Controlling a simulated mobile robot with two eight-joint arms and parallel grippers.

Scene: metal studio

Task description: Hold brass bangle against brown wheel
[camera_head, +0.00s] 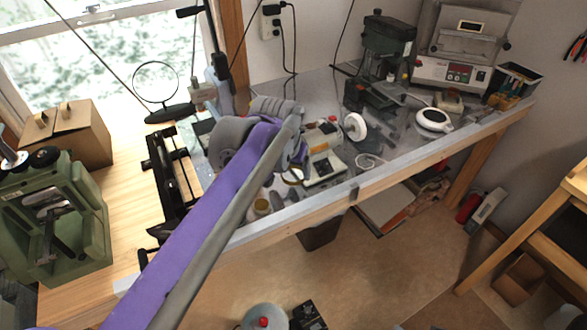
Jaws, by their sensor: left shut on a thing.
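My left arm reaches in from the lower left across the bench, and its left gripper (292,168) is at the bench grinder-like polishing machine (324,152). The gripper is shut on the brass bangle (293,180), a thin ring low beside the machine's left side. My arm hides most of the fingers. The machine has a white wheel (355,126) on its right. The brown wheel cannot be made out; the machine's left end is behind my arm. I cannot tell whether the bangle touches a wheel. My right gripper is not in view.
The grey metal bench (400,150) carries a dark green drill press (385,50), a white round dish-like thing (433,120) and a machine with a red display (455,70). A small yellowish jar (262,207) stands near the front edge. A green machine (55,220) is at left.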

